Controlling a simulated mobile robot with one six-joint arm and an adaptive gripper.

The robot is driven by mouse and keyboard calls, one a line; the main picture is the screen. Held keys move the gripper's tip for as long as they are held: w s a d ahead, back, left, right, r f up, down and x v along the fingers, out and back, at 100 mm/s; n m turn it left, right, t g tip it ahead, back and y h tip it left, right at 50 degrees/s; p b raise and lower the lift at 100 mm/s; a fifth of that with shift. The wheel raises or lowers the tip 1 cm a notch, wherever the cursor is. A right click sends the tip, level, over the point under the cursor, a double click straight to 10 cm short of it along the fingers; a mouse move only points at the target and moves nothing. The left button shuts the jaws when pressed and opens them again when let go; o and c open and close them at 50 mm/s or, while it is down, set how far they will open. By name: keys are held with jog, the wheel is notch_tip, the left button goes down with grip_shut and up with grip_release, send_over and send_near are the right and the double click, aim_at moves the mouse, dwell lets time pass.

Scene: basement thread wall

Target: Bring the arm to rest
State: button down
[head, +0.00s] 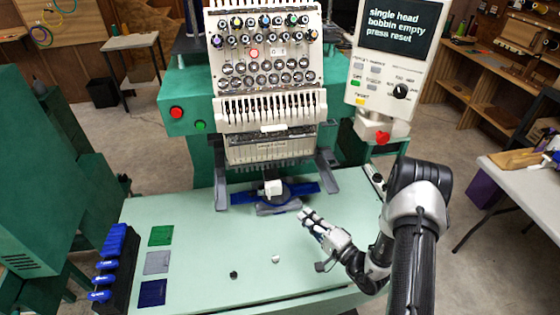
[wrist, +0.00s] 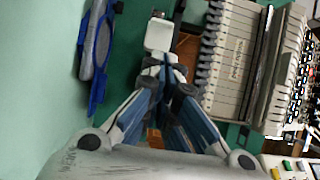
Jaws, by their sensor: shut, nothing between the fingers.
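My gripper (head: 308,217) is over the right part of the pale green table (head: 200,228), in front of the embroidery machine. Its fingers point toward the machine and up-left. In the wrist view the gripper (wrist: 166,62) has its fingertips together with nothing held between them. My arm comes in from the lower right of the head view. A white block-shaped part (head: 273,187) at the machine's base lies beyond the fingertips; in the wrist view it appears just past them (wrist: 160,34). I cannot tell the exact gap.
The machine head (head: 265,90) stands behind, with a blue frame (head: 303,189) below it. A control panel (head: 385,75) reads "single head bobbin empty press reset". Blue-handled items (head: 112,243) stand at the left; green, grey and blue patches (head: 156,263) lie beside them. The front middle is mostly clear.

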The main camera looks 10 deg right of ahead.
jog(key=s+a+r+n+g+y, duration=0.3)
jog(key=a+r+n+g+y, duration=0.25)
jog(key=a+r, duration=0.65)
jog(key=s+a+r+n+g, duration=0.4)
jog(key=s+r+g, duration=0.4)
jog(key=r, duration=0.1)
jog(key=s+d+r+n+g+h, duration=0.1)
jog(key=s+r+n+g+h, duration=0.1)
jog(key=s+h, duration=0.35)
jog(key=s+r+n+g+h, duration=0.1)
jog(key=s+r+h, duration=0.1)
jog(key=s, duration=0.6)
jog(key=s+d+r+t+h, duration=0.4)
jog(key=d+t+h, duration=0.1)
jog(key=d, duration=0.5)
jog(key=shift+d+h, duration=0.15)
jog(key=shift+h, duration=0.75)
